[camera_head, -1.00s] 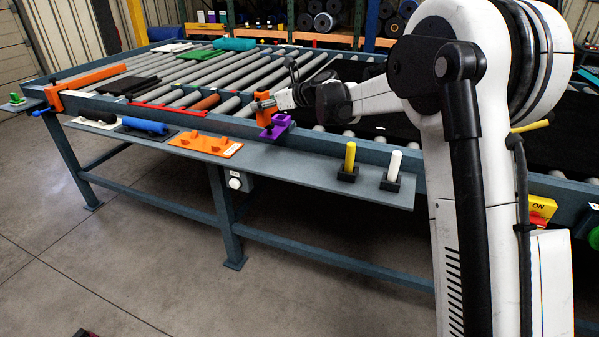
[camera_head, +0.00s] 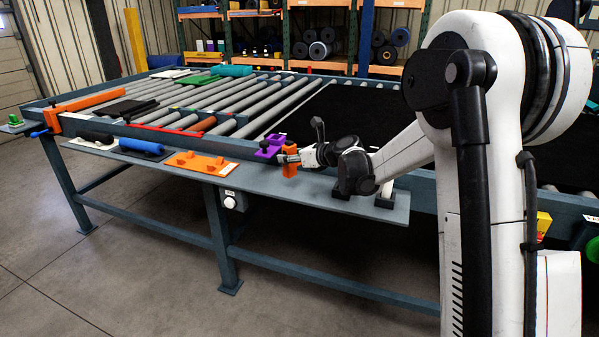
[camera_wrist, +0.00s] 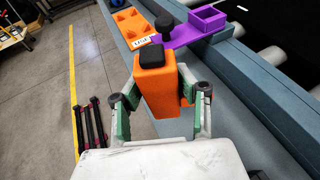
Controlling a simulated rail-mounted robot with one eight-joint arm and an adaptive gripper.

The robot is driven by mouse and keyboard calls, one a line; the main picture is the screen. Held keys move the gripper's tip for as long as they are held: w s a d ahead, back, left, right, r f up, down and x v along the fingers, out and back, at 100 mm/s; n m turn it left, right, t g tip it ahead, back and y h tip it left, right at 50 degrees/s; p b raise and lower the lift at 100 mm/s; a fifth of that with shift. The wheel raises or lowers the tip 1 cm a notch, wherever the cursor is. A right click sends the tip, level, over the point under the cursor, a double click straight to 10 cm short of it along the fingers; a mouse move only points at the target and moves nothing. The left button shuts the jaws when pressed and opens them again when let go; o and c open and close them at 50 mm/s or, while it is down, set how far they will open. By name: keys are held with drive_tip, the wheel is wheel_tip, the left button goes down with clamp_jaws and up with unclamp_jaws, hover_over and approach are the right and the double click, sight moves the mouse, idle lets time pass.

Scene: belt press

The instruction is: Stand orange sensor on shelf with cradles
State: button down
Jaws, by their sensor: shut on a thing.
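The orange sensor (camera_head: 290,168) is a blocky orange piece, upright at the front side of the table's long beam, over the shelf (camera_head: 262,181). In the wrist view the sensor (camera_wrist: 157,88) shows a black cap and sits between both fingers. My gripper (camera_wrist: 160,97) is shut on it. I cannot tell whether its bottom touches the shelf. Left of it on the shelf, an orange cradle plate (camera_head: 200,165) lies flat, and beyond it a blue roller (camera_head: 141,147) rests on a dark cradle.
A purple bracket (camera_head: 270,148) sits on the beam, close behind and left of the sensor. The shelf between the orange plate and the sensor is clear.

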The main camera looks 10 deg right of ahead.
drive_tip(key=w+d+f, duration=0.2)
drive_tip(key=d, duration=0.1)
drive_tip(key=shift+w+d+f, duration=0.1)
drive_tip(key=shift+d+f, duration=0.1)
drive_tip(key=shift+f, duration=2)
drive_tip(key=shift+f, duration=0.2)
drive_tip(key=c, duration=1.2)
unclamp_jaws()
drive_tip(key=shift+c, duration=0.2)
drive_tip(key=shift+r, duration=0.15)
